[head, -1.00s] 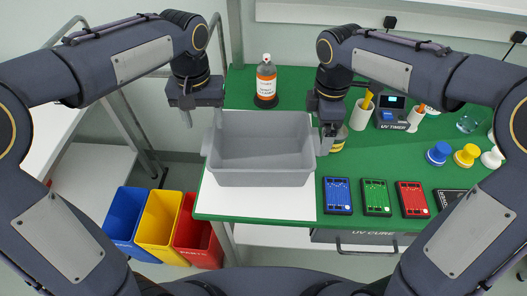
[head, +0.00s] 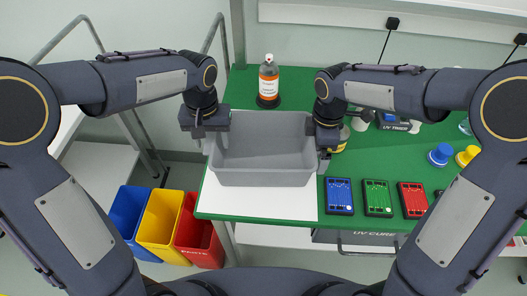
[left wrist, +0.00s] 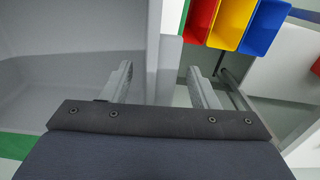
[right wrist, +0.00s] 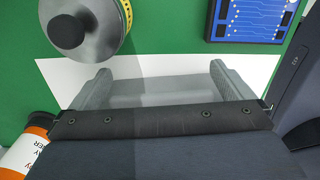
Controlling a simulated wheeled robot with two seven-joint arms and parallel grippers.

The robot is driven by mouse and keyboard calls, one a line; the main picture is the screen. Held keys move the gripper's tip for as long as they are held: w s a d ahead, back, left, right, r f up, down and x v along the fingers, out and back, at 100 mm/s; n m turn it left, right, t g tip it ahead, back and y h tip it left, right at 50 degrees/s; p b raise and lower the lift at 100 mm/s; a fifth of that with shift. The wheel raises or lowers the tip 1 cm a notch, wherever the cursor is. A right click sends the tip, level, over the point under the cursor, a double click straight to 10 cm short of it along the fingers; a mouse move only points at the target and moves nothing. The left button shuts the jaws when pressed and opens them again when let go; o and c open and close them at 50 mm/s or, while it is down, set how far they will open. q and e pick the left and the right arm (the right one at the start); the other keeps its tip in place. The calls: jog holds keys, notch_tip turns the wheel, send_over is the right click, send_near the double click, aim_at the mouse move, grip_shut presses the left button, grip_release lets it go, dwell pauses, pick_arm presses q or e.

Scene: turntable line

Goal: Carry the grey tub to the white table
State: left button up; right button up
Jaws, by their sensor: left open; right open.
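The grey tub (head: 262,150) stands upright and looks empty, on a white patch of the green bench. My left gripper (head: 208,146) is open at the tub's left end. In the left wrist view its fingers (left wrist: 162,85) stand either side of the tub's grey end lip (left wrist: 168,62), with a gap. My right gripper (head: 323,160) is open at the tub's right end. In the right wrist view a grey part of the tub (right wrist: 160,92) shows between its fingers (right wrist: 163,80). A white-topped table (head: 62,118) is at the left, partly behind my left arm.
A spray bottle (head: 268,82) stands behind the tub, and a round tin (head: 343,138) is close by my right gripper. Blue (head: 339,195), green (head: 377,197) and red (head: 412,198) boards lie to the right. Coloured bins (head: 160,222) stand on the floor at left.

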pick_arm(q)
jog(key=shift+c, duration=0.2)
pick_arm(e)
jog(key=shift+c, duration=0.3)
pick_arm(q)
grip_shut()
pick_arm(e)
jog(key=c, duration=1.1)
jog(key=shift+o, duration=0.2)
pick_arm(q)
jog(key=shift+r, duration=0.15)
pick_arm(e)
jog(key=shift+r, duration=0.15)
pick_arm(q)
notch_tip(320, 180, up, 5)
jog(key=p, duration=0.5)
pick_arm(e)
notch_tip(320, 180, up, 5)
jog(key=shift+f, duration=0.1)
